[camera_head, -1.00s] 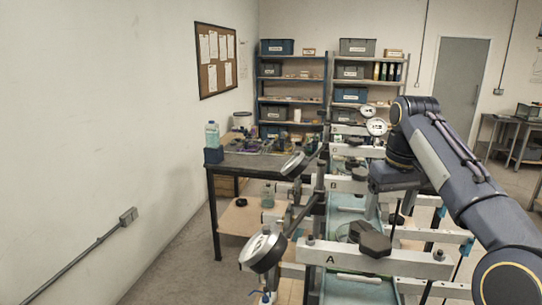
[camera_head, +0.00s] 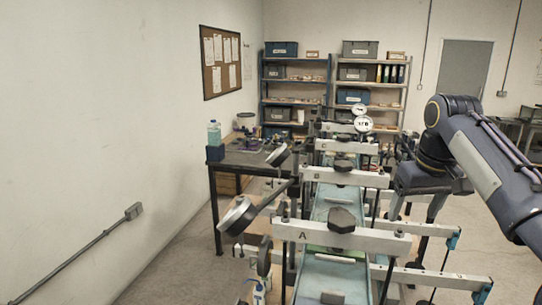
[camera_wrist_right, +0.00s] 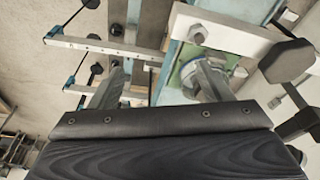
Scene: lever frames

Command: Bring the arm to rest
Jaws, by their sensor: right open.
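My right arm comes in from the right edge in the head view. Its dark gripper (camera_head: 418,205) hangs to the right of the lever frames, with two grey fingers pointing down. In the right wrist view the fingers of my right gripper (camera_wrist_right: 158,85) are spread apart with nothing held between them. Frame A (camera_head: 375,238) is nearest in the head view, with a black knob (camera_head: 342,219) on its white beam. Frame B (camera_head: 352,178) stands behind it. My left gripper does not show.
Lever arms with round discs (camera_head: 238,215) stick out left of the frames. Dial gauges (camera_head: 363,124) stand farther back. A dark workbench (camera_head: 228,166) carries a bottle (camera_head: 214,133). Shelves (camera_head: 295,98) line the back wall. Floor on the left is clear.

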